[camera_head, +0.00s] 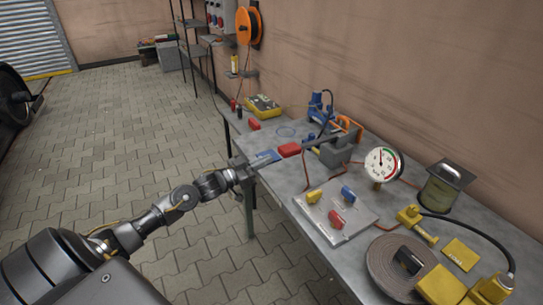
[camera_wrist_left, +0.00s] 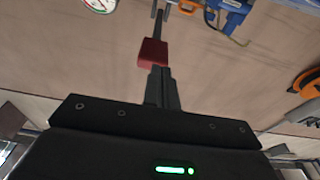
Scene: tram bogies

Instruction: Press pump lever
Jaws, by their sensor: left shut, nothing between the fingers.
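The pump lever is a dark bar with a red grip (camera_head: 289,150) at its left end. It runs right to a grey pump block (camera_head: 336,151) on the workbench. My left gripper (camera_head: 266,160) is shut and empty at the bench's left edge, its fingers pointing at the red grip. In the left wrist view the shut fingertips (camera_wrist_left: 161,72) are right at the near end of the red grip (camera_wrist_left: 153,52), with the lever bar beyond. I cannot tell whether they touch. My right gripper is not in view.
A pressure gauge (camera_head: 383,164) stands right of the pump. A grey plate (camera_head: 350,219) with red, yellow and blue handles lies nearer. A blue tool (camera_head: 319,106) and an orange clamp (camera_head: 350,127) are behind the lever. The paved floor (camera_head: 120,140) left of the bench is clear.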

